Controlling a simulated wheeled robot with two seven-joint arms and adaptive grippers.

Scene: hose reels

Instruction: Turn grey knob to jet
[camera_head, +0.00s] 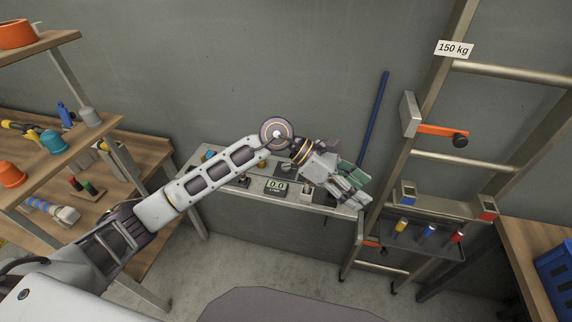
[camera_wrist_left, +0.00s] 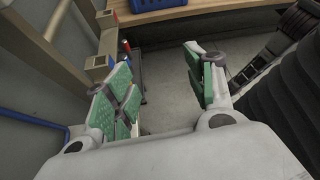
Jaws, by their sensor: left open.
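My left gripper (camera_head: 355,188) is open and empty, with green pads on its fingers, above the right end of the grey wall bench (camera_head: 210,160). In the left wrist view my left gripper (camera_wrist_left: 155,78) shows its fingers wide apart with only floor and distant furniture between them. A grey cap-shaped piece (camera_head: 90,117) stands on the left shelf, far from the gripper; I cannot tell whether it is the grey knob. No jet marking is readable. My left arm and hand hide part of the bench top.
A small display (camera_head: 277,187) reading 0.0 sits on the bench. A ladder-like rack (camera_head: 425,130) stands close right of the gripper, with a tool tray (camera_head: 425,238). A blue pole (camera_head: 374,118) leans on the wall. Teal (camera_head: 52,141) and orange (camera_head: 12,174) caps share the left shelf.

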